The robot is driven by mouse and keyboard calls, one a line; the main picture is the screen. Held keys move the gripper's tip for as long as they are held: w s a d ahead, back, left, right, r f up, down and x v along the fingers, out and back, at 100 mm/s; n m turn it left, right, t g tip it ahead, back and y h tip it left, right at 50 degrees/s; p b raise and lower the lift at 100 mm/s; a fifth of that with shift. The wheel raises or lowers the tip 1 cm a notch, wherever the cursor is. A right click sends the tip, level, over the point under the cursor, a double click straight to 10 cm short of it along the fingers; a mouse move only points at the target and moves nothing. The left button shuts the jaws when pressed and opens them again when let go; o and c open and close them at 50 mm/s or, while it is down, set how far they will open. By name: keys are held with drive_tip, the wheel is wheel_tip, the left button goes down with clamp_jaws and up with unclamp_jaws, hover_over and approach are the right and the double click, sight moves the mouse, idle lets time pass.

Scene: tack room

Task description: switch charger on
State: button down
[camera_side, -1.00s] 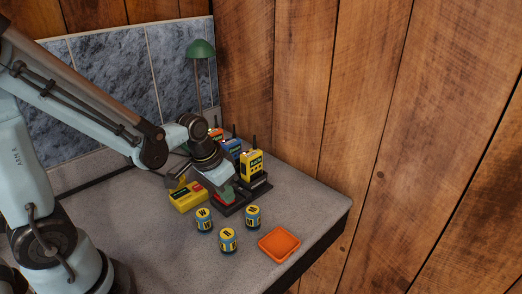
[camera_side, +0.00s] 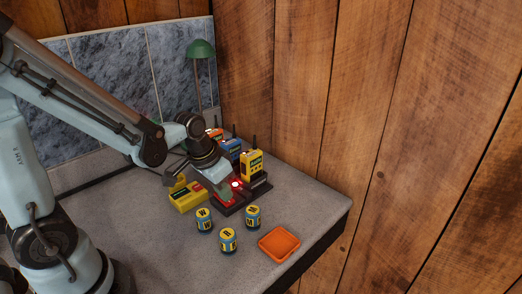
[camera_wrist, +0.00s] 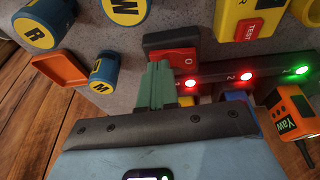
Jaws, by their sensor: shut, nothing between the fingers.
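The charger (camera_wrist: 215,73) is a dark bar with numbered bays. In the wrist view its lamps are lit: two red and, at the right end, one green. Its red rocker switch (camera_wrist: 178,60) is at its left end, with a "0" showing. My gripper (camera_wrist: 158,75) is shut and empty, its green fingertips at the switch and covering part of it; I cannot tell if they still touch. In the side view the charger (camera_side: 258,188) is partly behind my gripper (camera_side: 227,191), and a red lamp glows beside the fingers. A yellow radio (camera_side: 252,164) stands in the charger.
Blue (camera_side: 231,147) and orange radios (camera_side: 215,134) stand behind the yellow one. A yellow tester (camera_side: 187,199) with a red button is left of the charger.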

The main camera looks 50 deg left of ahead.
drive_tip(key=shift+a, duration=0.2)
drive_tip(key=shift+r, duration=0.2)
drive_tip(key=shift+d+r, duration=0.1)
drive_tip(key=shift+r, duration=0.5)
drive_tip(key=d+v, duration=0.2)
drive_tip(key=v, duration=1)
drive_tip(key=shift+w+d+r, duration=0.2)
drive_tip(key=shift+w+d, duration=0.1)
drive_tip(key=shift+d, duration=0.1)
